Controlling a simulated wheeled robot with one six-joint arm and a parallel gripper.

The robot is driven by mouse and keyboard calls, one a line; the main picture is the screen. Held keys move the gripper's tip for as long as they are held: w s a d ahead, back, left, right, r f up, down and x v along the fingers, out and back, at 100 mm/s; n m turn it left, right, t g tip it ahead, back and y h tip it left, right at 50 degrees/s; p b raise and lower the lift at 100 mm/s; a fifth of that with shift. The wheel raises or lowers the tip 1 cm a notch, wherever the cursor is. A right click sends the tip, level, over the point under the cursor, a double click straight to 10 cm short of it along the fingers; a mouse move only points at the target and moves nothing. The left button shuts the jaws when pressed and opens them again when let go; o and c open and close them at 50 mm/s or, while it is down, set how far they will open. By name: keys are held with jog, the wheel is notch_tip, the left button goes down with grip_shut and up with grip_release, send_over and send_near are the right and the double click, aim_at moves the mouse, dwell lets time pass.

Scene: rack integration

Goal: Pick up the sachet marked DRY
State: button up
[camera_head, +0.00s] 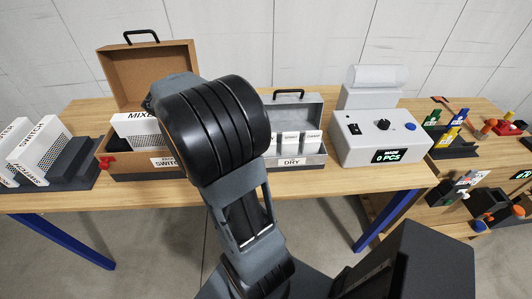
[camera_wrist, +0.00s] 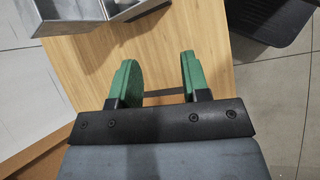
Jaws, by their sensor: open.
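In the head view, a grey metal case (camera_head: 306,160) with its lid up stands on the wooden table; its front label reads DRY. Several white packets (camera_head: 290,139) stand upright in it, with small print that I cannot read surely. My arm hides the case's left part. My gripper (camera_wrist: 158,62) shows in the wrist view, its two green fingers wide apart with nothing between them. It is over bare wooden table top near an edge. A corner of the grey case (camera_wrist: 75,22) shows at the upper left, apart from the fingers. No sachet shows in the wrist view.
Further left, SWITCH boxes (camera_head: 42,140) lean in a dark rack. Right is a white machine (camera_head: 367,150) reading MADE 0 PCS. Small coloured parts (camera_head: 453,131) fill the far right.

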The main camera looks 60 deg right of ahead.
jog(key=shift+s+d+f+n+g+h+p, duration=0.1)
jog(key=shift+s+d+f+n+g+h, duration=0.25)
jog(key=shift+s+d+f+g, duration=1.6)
jog(key=shift+s+d+f+n+t+h+p, duration=0.15)
jog(key=shift+s+d+f+n, duration=0.65)
jog(key=shift+d, duration=2.8)
jog(key=shift+s+d+f+n+g+h+p, duration=0.25)
jog(key=shift+s+d+f+g, duration=0.65)
jog(key=shift+d+f, duration=1.35)
jog(key=shift+d+r, duration=0.5)
grip_shut()
